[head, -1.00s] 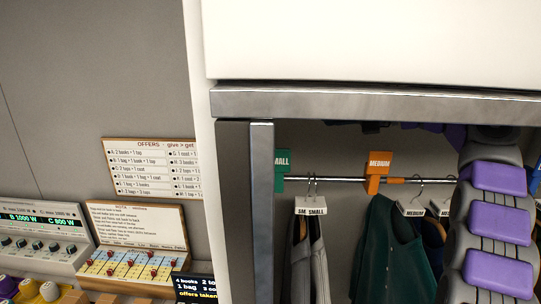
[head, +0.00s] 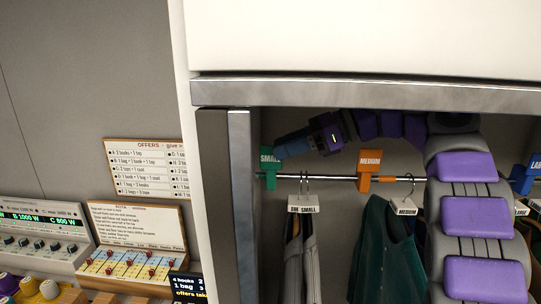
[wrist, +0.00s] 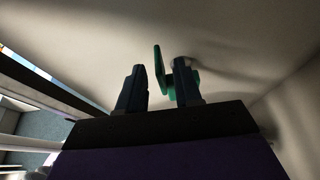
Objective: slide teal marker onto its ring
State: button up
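The teal marker (head: 270,156), a flag lettered SMALL, sits at the left end of the hanging rail (head: 335,178), with a teal lower part at rail height. The post hides what lies left of it, and I cannot make out a separate teal ring. My gripper (head: 283,145) reaches in from the right, its dark blue fingers close beside the marker. In the wrist view my gripper (wrist: 160,85) has its fingers apart. The green marker (wrist: 159,62) shows between and beyond them, partly behind the right finger. Contact cannot be told.
An orange MEDIUM marker (head: 368,164) stands on the rail, right of the teal one. Grey clothing (head: 307,245) and a dark green garment (head: 388,250) hang below. A metal post (head: 240,200) and top beam (head: 350,95) frame the opening. A blue marker (head: 523,178) is far right.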

aim_at(270, 170)
jog(key=shift+x, duration=1.9)
grip_shut()
